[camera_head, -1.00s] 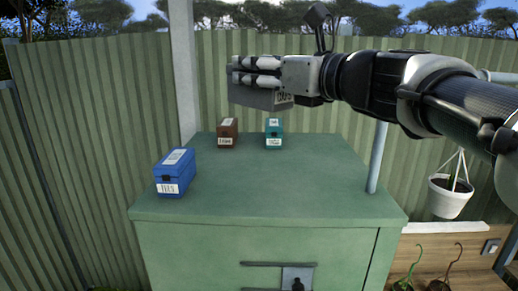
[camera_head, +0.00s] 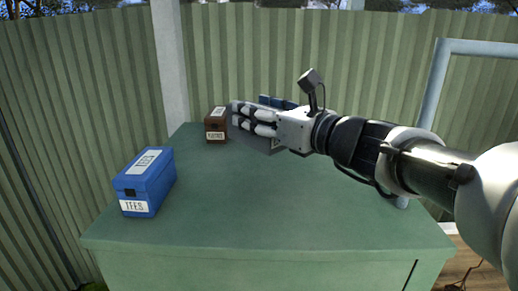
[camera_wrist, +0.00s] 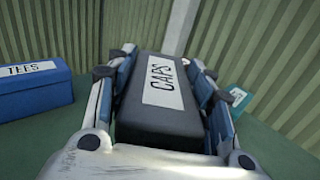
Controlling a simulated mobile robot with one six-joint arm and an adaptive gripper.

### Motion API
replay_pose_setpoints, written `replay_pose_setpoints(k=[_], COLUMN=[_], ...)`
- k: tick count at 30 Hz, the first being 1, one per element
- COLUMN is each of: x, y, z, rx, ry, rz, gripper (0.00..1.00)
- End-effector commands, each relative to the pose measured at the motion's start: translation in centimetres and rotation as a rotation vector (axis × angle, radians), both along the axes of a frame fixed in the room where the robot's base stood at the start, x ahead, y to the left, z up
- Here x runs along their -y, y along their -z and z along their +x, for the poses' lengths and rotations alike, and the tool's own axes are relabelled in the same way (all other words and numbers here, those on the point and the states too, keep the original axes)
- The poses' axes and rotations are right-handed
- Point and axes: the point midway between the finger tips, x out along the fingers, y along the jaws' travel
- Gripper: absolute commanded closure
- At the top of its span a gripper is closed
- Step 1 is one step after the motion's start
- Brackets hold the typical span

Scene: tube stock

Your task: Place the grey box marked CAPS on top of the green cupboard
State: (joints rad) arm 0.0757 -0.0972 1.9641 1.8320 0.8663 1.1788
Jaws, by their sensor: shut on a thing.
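My gripper (camera_head: 238,116) is shut on the grey box marked CAPS (camera_head: 250,139). The wrist view shows the grey box (camera_wrist: 158,120) between the two fingers, with its white label facing up. In the head view the fingers cover most of the box. It is over the back middle of the green cupboard's top (camera_head: 265,210), low and near the surface. I cannot tell whether its underside touches the top.
A blue box marked TEES (camera_head: 146,182) stands at the left of the top. A brown box (camera_head: 215,127) stands at the back, close left of my gripper. A teal box (camera_wrist: 237,96) is right of the right finger. The front and middle are clear.

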Motion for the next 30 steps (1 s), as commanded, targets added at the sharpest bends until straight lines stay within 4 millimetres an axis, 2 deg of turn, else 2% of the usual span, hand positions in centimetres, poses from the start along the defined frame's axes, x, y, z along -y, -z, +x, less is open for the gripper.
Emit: replay_pose_setpoints(k=[3, 8, 15, 29, 30], x=[0.0, 0.0, 0.0, 0.0, 0.0], y=[1.9, 3.1, 6.5, 7.3, 7.2], z=[0.0, 0.0, 0.0, 0.0, 0.0], rx=[-0.001, 0.001, 0.0, 0.004, 0.001], ry=[0.001, 0.0, 0.0, 0.0, 0.001], rz=[0.002, 0.002, 0.001, 0.001, 0.0], gripper=[0.84, 0.84, 0.84, 0.84, 0.49])
